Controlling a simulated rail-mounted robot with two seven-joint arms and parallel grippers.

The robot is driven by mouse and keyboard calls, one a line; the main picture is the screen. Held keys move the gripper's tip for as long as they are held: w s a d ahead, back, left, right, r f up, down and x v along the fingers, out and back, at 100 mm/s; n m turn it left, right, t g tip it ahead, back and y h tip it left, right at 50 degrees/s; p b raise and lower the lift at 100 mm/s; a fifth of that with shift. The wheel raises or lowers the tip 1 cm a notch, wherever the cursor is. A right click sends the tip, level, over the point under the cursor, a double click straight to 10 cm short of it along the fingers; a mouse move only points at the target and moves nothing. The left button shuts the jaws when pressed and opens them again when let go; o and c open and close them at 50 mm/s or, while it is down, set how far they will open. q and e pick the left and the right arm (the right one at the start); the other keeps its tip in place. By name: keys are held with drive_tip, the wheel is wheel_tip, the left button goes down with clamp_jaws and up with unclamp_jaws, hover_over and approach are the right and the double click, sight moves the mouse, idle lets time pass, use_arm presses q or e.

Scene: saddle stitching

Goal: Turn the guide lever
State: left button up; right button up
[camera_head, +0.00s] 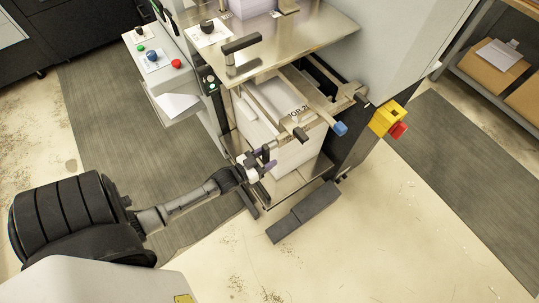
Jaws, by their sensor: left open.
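My left gripper (264,154) is open, beside the upper left front of the white paper stack (293,148) in the machine. Its fingers are small here, and I cannot tell whether they touch anything. A black lever handle (242,44) stands on the metal top plate, up and left of the gripper. A blue-tipped lever (340,129) sticks out over the front of the stack, right of the gripper. Black-ended rods (300,134) sit between them. I cannot tell for certain which one is the guide lever. My right gripper is out of view.
A control box with a red button (176,64) stands at the left. A yellow and red switch box (387,118) juts out at the right. A dark grey pedal or plate (304,212) lies low in front of the machine. The floor at lower right is clear.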

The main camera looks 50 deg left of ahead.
use_arm(q)
drive_tip(key=s, duration=1.2)
drive_tip(key=shift+s+a, duration=0.2)
drive_tip(key=shift+s, duration=0.1)
